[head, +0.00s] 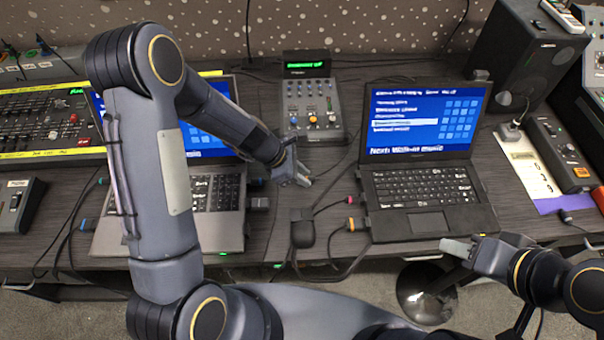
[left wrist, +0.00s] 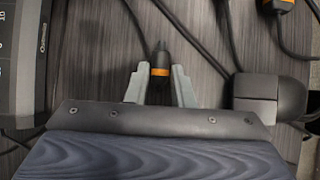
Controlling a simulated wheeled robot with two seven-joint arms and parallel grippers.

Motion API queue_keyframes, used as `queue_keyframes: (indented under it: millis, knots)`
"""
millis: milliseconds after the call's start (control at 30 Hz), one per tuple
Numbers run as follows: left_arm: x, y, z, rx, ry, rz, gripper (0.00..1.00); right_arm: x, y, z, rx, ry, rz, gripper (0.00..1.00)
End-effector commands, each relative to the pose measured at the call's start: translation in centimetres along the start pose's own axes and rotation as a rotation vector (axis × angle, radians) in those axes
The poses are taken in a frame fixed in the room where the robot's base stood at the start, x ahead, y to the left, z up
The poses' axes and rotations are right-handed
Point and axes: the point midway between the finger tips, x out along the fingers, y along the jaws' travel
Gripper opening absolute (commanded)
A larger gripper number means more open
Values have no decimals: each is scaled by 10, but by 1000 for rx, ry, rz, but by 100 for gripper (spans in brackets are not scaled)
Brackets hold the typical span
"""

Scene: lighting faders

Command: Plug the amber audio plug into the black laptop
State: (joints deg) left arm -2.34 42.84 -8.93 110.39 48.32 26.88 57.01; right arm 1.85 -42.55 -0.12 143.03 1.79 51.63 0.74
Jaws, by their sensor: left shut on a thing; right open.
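The black laptop (head: 425,205) stands open at the right, its screen lit blue. My left gripper (head: 303,178) is left of it, above the table. In the left wrist view my left gripper (left wrist: 160,88) is shut on the amber plug (left wrist: 160,71), a dark plug with an amber band, its narrow dark end facing away from the jaws. The plug is apart from the laptop. My right gripper (head: 458,247) is open and empty, in front of the laptop's front edge.
A black adapter box (head: 302,231) and cables lie between the laptops; the box also shows in the left wrist view (left wrist: 275,96). Another orange-marked connector (head: 351,224) sits by the black laptop's left side. A grey laptop (head: 215,225) is left, a small mixer (head: 312,108) behind.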

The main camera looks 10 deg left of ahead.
Motion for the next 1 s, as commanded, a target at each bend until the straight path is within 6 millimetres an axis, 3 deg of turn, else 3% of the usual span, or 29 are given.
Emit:
queue_keyframes:
  millis: [233,767,1000]
  knots:
    - [-6,0,4,0,0,0,0,-5,-2,-3,0,0,0,41]
    - [-41,0,28,0,0,0,0,-38,-17,-19,0,0,0,41]
    - [-41,0,28,0,0,0,0,-38,-18,-19,0,0,0,41]
